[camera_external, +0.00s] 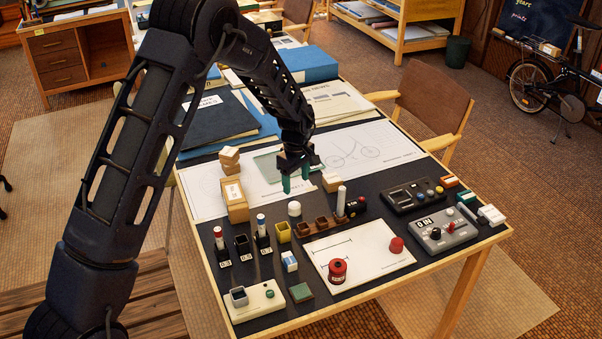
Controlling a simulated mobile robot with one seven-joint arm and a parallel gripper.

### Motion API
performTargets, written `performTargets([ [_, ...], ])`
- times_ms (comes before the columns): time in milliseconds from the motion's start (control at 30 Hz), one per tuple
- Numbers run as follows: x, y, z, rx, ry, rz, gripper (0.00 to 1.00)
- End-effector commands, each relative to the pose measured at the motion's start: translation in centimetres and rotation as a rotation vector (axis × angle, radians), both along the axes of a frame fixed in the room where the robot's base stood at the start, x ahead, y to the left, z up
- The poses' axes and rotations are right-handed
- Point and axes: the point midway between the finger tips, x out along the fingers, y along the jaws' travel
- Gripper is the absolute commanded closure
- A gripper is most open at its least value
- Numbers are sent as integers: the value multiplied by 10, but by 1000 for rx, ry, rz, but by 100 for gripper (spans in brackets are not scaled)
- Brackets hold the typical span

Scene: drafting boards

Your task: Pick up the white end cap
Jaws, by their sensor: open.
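A small white rounded piece, which looks like the white end cap (294,208), stands on the dark table mat behind the brown wooden holder and the yellow cup. My gripper (296,184) points down above the table with its two green fingers apart and nothing between them. In the picture, the fingertips are just above the white cap and do not touch it. I cannot tell the exact height or depth gap.
The brown holder (318,227) with a white-topped cylinder (341,200) stands close to the cap's right. A yellow cup (283,232) is in front, and wooden blocks (235,200) are to the left. Control boxes (445,231) are at right. Drawing sheets (357,146) lie behind.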

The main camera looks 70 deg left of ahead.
Motion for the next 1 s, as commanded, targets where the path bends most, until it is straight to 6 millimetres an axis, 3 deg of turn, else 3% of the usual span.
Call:
performTargets([
  [300,-1,0,-42,-1,2,-2,36],
  [567,-2,1,-58,-1,0,-2,36],
  [833,-5,3,-93,-2,1,-4,36],
  [1000,-5,3,-102,0,0,-2,36],
])
